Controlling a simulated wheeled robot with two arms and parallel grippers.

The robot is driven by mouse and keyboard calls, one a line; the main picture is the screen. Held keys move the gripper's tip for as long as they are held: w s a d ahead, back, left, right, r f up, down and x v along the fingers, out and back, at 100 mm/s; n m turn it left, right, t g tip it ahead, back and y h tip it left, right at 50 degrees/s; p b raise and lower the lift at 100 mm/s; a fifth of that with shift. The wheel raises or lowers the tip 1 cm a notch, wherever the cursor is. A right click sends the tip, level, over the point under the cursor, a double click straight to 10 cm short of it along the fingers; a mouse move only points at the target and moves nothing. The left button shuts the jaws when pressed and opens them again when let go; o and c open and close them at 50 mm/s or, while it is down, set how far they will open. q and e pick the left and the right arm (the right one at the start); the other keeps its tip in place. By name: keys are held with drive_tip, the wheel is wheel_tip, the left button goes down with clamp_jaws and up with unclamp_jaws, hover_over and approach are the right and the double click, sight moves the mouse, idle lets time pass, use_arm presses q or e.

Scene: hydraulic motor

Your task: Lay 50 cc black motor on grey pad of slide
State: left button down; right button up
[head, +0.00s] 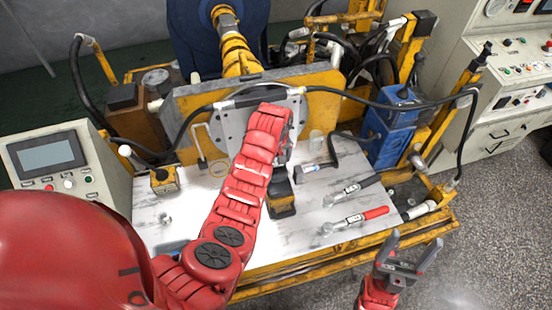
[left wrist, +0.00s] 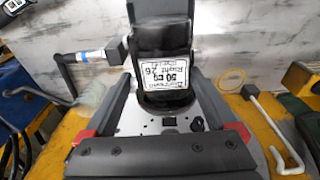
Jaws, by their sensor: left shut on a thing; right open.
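The black 50 cc motor (left wrist: 162,45) stands out in the left wrist view, its white label upside down. My left gripper (left wrist: 165,98) is shut on it, with a finger on each side of its lower part. In the head view the red left arm reaches over the table and hides most of the grip. A dark block (head: 281,197) below the arm's end seems to be the motor; I cannot tell whether it touches the table. My right gripper (head: 402,258) is open and empty beyond the table's front right edge. I cannot make out the slide's grey pad.
A yellow block (head: 164,180) and white hook (head: 201,143) are on the left. Cables cross behind.

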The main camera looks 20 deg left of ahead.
use_arm(q)
drive_tip(key=shift+s+r, duration=0.1)
drive_tip(key=shift+r, duration=0.1)
drive_tip(key=shift+f, duration=0.2)
idle(0.6)
unclamp_jaws()
drive_tip(key=shift+b, duration=0.3)
drive_tip(key=shift+r+p, duration=0.55)
drive_tip(key=shift+r, duration=0.9)
drive_tip(key=shift+r+p, duration=0.45)
drive_tip(key=shift+r, duration=2.1)
